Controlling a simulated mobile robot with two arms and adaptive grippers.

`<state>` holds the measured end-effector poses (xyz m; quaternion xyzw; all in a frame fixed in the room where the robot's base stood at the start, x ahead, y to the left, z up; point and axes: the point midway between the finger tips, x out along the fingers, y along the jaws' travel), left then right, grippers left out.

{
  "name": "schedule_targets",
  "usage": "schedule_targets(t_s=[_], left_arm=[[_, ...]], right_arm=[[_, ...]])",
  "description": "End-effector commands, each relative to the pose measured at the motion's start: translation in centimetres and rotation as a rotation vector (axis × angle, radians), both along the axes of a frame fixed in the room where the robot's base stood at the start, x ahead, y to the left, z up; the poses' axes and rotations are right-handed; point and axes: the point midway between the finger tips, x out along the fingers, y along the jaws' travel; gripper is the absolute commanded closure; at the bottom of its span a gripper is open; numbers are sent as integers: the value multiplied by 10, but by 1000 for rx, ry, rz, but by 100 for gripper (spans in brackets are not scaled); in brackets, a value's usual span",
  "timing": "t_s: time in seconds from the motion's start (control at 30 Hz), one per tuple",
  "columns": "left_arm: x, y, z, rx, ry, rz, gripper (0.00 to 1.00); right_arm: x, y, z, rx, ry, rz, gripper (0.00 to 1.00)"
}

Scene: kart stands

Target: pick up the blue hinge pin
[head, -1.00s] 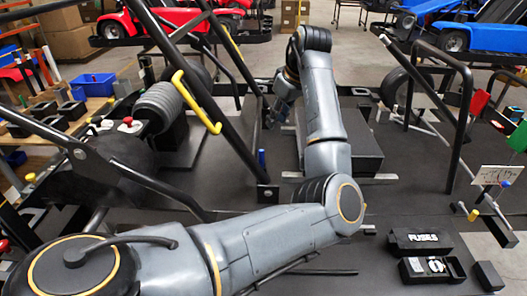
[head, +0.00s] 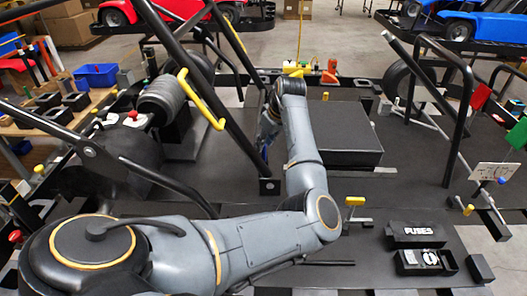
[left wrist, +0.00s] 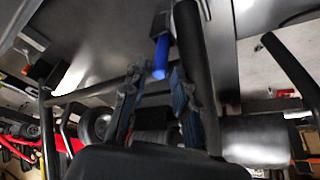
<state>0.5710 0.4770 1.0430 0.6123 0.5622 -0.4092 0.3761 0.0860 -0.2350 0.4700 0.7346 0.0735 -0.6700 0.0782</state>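The blue hinge pin (left wrist: 160,56) shows in the left wrist view as a bright blue upright rod, just beyond my fingertips and roughly in line with the gap between them. In the head view a small part of the blue pin (head: 265,152) shows beside the black frame post, mostly hidden by my gripper. My left gripper (head: 267,132) is close to it in the head view. In the left wrist view my left gripper (left wrist: 156,80) has its two fingers apart with nothing between the pads. I cannot tell whether a finger touches the pin. My right gripper is not in view.
Slanted black frame bars (head: 205,90) with a yellow handle (head: 201,100) stand left of my forearm. A black box (head: 340,130) lies right of it. A fuse box (head: 425,262) and a yellow-topped pin (head: 354,202) are at the front right.

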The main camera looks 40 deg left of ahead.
Motion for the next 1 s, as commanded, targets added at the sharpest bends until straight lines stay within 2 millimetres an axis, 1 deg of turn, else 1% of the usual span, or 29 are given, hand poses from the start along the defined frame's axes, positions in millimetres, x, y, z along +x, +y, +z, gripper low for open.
schedule_targets(t_s=[0.1, 0.27, 0.3, 0.37, 0.4, 0.83, 1.0], left_arm=[[0, 1, -4, -1, 0, 0, 72], [0, 1, -4, -1, 0, 0, 72], [0, 1, -4, -1, -1, 0, 80], [0, 1, -4, 0, 0, 0, 92], [0, 1, -4, 0, -1, 0, 100], [0, 1, -2, 1, -1, 0, 100], [0, 3, 5, 1, -1, 0, 100]], right_arm=[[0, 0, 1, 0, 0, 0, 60], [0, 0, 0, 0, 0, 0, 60], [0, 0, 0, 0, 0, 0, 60], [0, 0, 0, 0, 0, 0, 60], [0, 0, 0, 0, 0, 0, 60], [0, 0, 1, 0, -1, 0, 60], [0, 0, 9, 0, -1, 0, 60]])
